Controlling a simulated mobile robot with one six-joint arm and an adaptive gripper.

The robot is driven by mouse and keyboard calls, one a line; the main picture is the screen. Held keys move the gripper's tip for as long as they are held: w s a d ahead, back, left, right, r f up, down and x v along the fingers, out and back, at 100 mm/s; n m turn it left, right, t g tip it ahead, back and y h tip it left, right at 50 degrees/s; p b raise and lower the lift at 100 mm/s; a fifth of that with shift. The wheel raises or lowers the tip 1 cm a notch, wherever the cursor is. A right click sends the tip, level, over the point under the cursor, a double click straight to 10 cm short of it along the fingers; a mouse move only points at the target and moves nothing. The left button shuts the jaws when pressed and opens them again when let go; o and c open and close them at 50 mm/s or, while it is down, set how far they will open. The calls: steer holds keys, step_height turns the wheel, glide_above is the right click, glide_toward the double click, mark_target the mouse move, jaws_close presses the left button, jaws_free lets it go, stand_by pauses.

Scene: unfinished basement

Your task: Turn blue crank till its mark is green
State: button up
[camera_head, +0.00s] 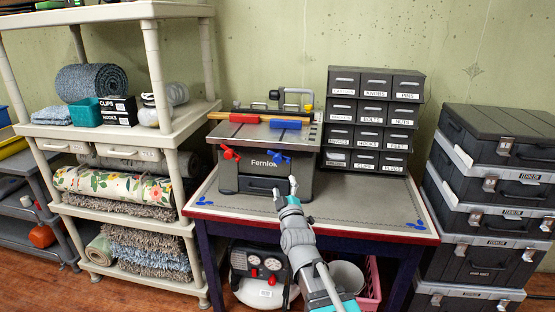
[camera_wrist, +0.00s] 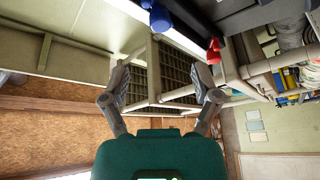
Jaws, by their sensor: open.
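The blue crank (camera_head: 280,157) sits on the right of the front face of a grey bench machine labelled Fernlok (camera_head: 262,185). A red crank (camera_head: 230,153) is on the left of the same face. In the wrist view a blue part (camera_wrist: 158,18) shows at the top and a red part (camera_wrist: 214,51) to its right. My gripper (camera_head: 285,188) is open and empty, just below and in front of the blue crank, apart from it. Its two fingers also show spread in the wrist view (camera_wrist: 162,80). I cannot make out the crank's mark or its colour.
The machine stands on a workbench (camera_head: 375,205) with bare top to its right. A labelled drawer cabinet (camera_head: 372,115) stands behind. Beige shelving (camera_head: 190,122) is close on the left and stacked dark cases (camera_head: 490,200) are on the right. A compressor (camera_head: 262,265) sits under the bench.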

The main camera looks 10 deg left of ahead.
mark_target(278, 161)
steer(key=p+x, duration=0.3)
steer(key=x, duration=0.9)
steer(key=shift+w+r, duration=0.1)
jaws_close()
steer(key=shift+m, duration=0.5)
